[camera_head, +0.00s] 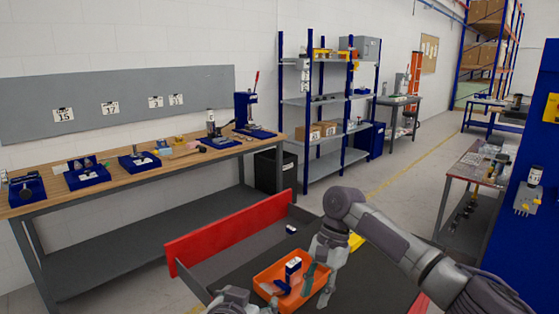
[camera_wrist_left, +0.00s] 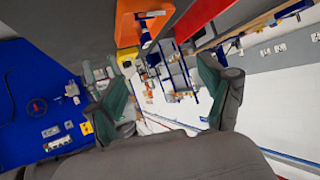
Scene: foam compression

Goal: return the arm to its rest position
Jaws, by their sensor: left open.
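My left gripper shows only partly at the bottom edge of the head view (camera_head: 236,302), left of the orange bin. In the left wrist view its two green-padded fingers (camera_wrist_left: 160,80) are spread wide with nothing between them. My right gripper (camera_head: 318,286) hangs pointing down at the right side of the orange bin (camera_head: 263,272), from the arm coming in from the right. How far its fingers are apart, and whether they touch the bin, is unclear. A blue and white item (camera_head: 291,270) is in the bin.
The bin is on a dark surface with a red side board (camera_head: 226,234). A small white and blue item (camera_head: 291,229) lies behind it. A wooden workbench (camera_head: 120,184) with blue trays is at left, shelving (camera_head: 322,101) behind, and a blue panel (camera_head: 530,190) at right.

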